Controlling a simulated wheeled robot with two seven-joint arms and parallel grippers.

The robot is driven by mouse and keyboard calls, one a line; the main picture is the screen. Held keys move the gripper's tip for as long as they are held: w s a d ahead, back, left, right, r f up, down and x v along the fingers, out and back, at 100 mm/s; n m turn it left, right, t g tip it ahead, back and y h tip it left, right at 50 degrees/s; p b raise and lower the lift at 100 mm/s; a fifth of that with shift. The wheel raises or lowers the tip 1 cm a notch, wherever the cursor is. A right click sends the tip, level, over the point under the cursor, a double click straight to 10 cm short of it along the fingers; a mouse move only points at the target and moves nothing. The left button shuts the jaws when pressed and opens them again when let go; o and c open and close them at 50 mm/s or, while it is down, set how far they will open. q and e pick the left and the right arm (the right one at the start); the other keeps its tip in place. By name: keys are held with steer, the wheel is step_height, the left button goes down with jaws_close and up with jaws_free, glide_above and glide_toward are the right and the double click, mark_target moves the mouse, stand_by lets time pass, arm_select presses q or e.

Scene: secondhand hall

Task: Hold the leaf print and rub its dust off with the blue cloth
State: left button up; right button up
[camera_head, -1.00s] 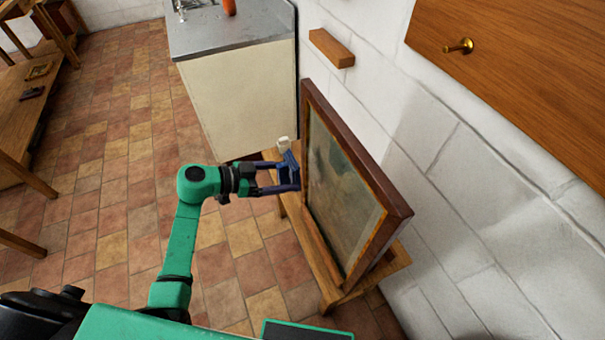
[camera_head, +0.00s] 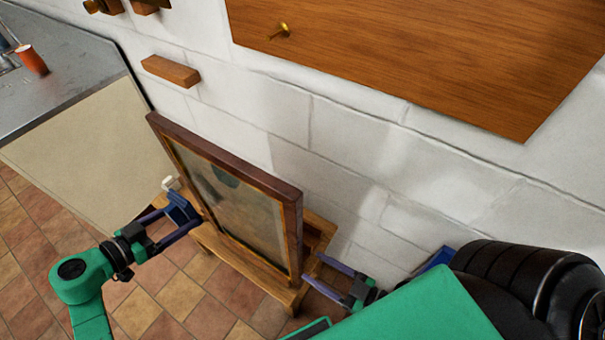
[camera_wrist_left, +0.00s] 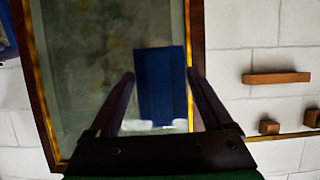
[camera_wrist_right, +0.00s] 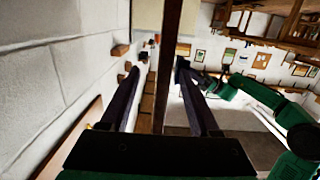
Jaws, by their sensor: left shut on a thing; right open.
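The framed leaf print (camera_head: 238,205) stands upright on a small wooden stand (camera_head: 225,255) close to the wall. Its glass looks cloudy and grey; the leaf is hard to make out. My left gripper (camera_head: 180,212) is shut on the blue cloth (camera_head: 184,209), in front of the print's left part. In the left wrist view the cloth (camera_wrist_left: 160,82) lies over part of the glass; contact cannot be told. My right gripper (camera_head: 314,270) is open at the print's right edge. In the right wrist view, the dark frame edge (camera_wrist_right: 170,60) shows between its fingers.
The white wall is close behind the print, with a wooden block (camera_head: 170,71) and a wooden panel with a brass knob (camera_head: 283,31) above. A grey-topped counter (camera_head: 60,85) stands at the left. Tiled floor (camera_head: 160,310) is open in front.

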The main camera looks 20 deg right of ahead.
mark_target(275, 242)
steer(key=shift+s+a+r+y, duration=0.1)
steer(key=shift+a+r+y, duration=0.1)
steer(key=shift+r, duration=0.4)
steer(key=shift+a+r+y, duration=0.1)
steer(key=shift+a+r, duration=0.05)
steer(key=shift+r, duration=0.45)
steer(key=shift+a+r+t, duration=0.15)
steer(key=shift+r+t, duration=0.15)
steer(key=shift+r, duration=0.05)
steer(key=x, duration=1.2)
jaws_close()
